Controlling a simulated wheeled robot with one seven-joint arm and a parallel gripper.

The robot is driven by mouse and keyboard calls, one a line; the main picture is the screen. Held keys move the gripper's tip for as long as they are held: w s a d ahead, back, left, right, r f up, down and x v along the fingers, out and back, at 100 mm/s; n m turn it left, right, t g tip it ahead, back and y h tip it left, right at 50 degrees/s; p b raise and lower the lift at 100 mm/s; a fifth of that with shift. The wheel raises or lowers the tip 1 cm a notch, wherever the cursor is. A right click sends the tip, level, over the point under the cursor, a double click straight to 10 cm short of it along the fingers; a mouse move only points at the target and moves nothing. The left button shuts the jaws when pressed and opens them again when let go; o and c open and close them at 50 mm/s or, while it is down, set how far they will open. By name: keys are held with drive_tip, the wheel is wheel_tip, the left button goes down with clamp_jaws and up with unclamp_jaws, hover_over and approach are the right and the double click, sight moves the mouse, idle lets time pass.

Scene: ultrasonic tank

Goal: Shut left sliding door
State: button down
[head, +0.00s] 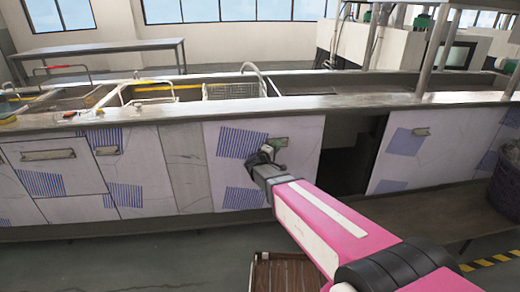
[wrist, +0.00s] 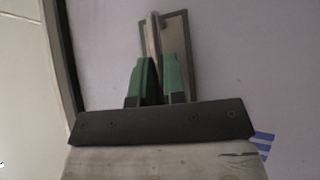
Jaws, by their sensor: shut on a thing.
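The left sliding door (head: 290,168) is a pale panel with blue hatched patches on the front of the long cabinet. A dark opening (head: 347,150) lies to its right. The door's panel fills much of the wrist view (wrist: 240,70). Its handle (head: 278,142) shows at the upper part of the door, and as a recessed plate with a raised bar (wrist: 154,35) in the wrist view. My gripper (head: 266,150) is at this handle; in the wrist view its green fingers (wrist: 158,75) are closed on the bar, partly hiding it.
The right sliding door (head: 415,150) stands beyond the opening. Swing cabinet doors (head: 55,180) are at the left. A wooden crate (head: 285,272) is on the floor below my arm, and a dark basket (head: 508,185) is at the right. The steel counter (head: 320,102) runs above.

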drive_tip(key=w+d, duration=0.3)
drive_tip(key=d, duration=1.4)
drive_tip(key=w+d, duration=0.4)
drive_tip(key=d, duration=1.4)
drive_tip(key=shift+d, duration=0.2)
drive_tip(key=c, duration=1.5)
unclamp_jaws()
drive_tip(key=shift+d, duration=0.15)
drive_tip(key=shift+o, duration=0.2)
drive_tip(key=v, duration=1)
drive_tip(key=shift+s+a, duration=0.25)
drive_tip(key=shift+f, duration=0.15)
